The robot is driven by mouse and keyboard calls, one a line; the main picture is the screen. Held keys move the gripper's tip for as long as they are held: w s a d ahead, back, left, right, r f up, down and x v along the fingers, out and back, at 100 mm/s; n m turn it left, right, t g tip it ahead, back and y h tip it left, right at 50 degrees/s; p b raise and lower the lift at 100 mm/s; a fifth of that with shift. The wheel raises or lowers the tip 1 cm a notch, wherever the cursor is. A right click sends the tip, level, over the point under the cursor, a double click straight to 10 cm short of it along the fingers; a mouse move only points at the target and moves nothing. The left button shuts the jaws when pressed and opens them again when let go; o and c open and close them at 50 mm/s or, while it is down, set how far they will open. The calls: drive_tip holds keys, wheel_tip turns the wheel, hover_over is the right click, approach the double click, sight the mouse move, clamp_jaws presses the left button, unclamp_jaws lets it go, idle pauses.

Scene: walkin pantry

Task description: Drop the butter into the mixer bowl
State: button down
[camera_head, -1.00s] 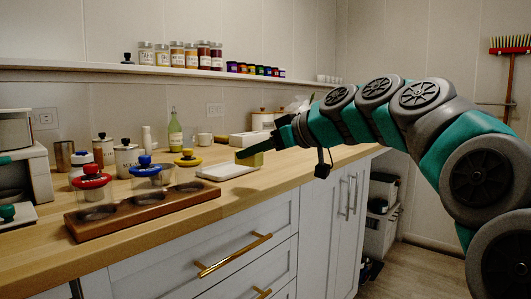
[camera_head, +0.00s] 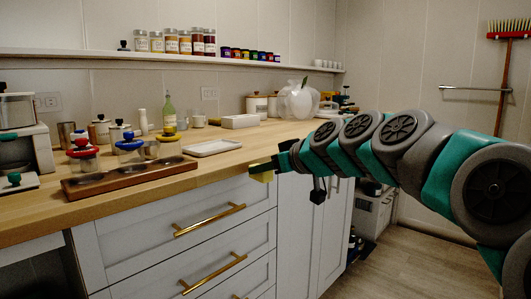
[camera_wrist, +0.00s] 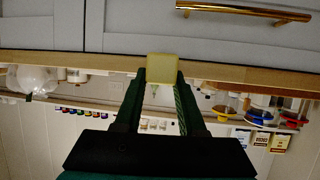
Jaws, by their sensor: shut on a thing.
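The butter, a pale yellow block (camera_head: 263,176), is between the fingertips of my gripper (camera_head: 262,168). It also shows at the tips of the two dark fingers in the wrist view (camera_wrist: 161,70). My gripper is shut on it and holds it by the counter's front edge, above the cabinet fronts in the picture. I cannot make out a mixer bowl for certain. A large whitish, see-through rounded vessel (camera_head: 297,102) stands at the back right of the counter, beyond my gripper.
A white tray (camera_head: 213,147) and a wooden board with round hollows (camera_head: 120,181) lie on the wooden counter (camera_head: 235,165). Jars with coloured lids stand behind the board. Brass drawer handles (camera_head: 210,220) stick out below. Floor shows free at right.

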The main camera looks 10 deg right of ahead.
drive_tip(key=w+d+f+m+t+h, duration=0.1)
drive_tip(key=f+m+h, duration=0.8)
drive_tip(key=f, duration=2.2)
drive_tip(key=shift+w+d+f+h, duration=0.25)
drive_tip(key=shift+w+d+h, duration=0.55)
drive_tip(key=shift+w, duration=0.4)
drive_tip(key=shift+r, duration=0.15)
